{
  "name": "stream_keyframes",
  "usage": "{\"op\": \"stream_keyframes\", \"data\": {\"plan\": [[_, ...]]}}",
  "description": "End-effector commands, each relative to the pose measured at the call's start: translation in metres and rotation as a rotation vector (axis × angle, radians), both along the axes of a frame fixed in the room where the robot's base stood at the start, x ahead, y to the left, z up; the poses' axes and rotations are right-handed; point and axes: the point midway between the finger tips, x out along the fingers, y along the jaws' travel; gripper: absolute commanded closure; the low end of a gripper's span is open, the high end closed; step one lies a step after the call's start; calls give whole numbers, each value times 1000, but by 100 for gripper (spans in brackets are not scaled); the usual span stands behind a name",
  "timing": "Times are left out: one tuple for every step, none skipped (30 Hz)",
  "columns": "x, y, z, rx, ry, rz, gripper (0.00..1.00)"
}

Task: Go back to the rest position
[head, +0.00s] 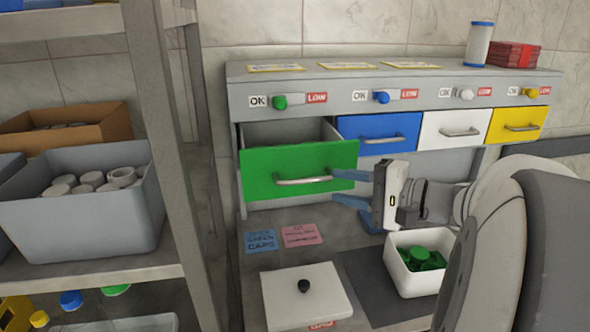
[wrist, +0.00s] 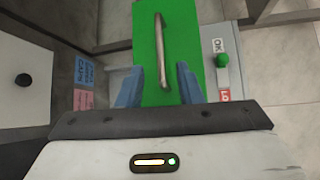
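My gripper (head: 345,190) is in front of the green drawer (head: 258,172), with its two blue fingers spread apart. In the wrist view the fingers (wrist: 158,88) stand either side of the lower end of the drawer handle (wrist: 160,52), with green showing between them. Nothing is held between the fingertips. The green drawer is pulled open, and the handle (head: 303,181) is on its front. I cannot tell whether the fingers touch the drawer.
Blue (head: 378,133), white (head: 454,130) and yellow (head: 516,125) drawers are shut. A white bin (head: 399,277) with green caps stands below my arm, beside a white lid (head: 305,300) with a black knob. A shelf post (head: 165,130) rises at left.

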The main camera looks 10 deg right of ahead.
Motion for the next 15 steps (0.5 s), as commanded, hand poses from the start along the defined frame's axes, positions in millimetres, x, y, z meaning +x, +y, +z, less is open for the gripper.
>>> {"op": "stream_keyframes", "data": {"plan": [[0,1,0,-1,1,1,68],[-1,3,-2,-6,8,7,68],[-2,8,-5,-20,23,21,68],[-4,14,-10,-37,40,37,68],[-7,21,-15,-59,63,59,68],[-12,32,-25,-97,99,93,68],[-18,42,-33,-135,131,122,68],[-24,51,-42,-178,165,155,68],[-34,64,-56,-247,213,202,68],[-43,72,-67,-304,249,236,68],[-52,79,-78,-366,280,270,68],[-63,86,-91,-450,319,312,68],[-72,89,-101,-516,343,342,68],[-80,91,-109,-583,363,370,68],[-91,92,-120,-674,384,402,68]]}}
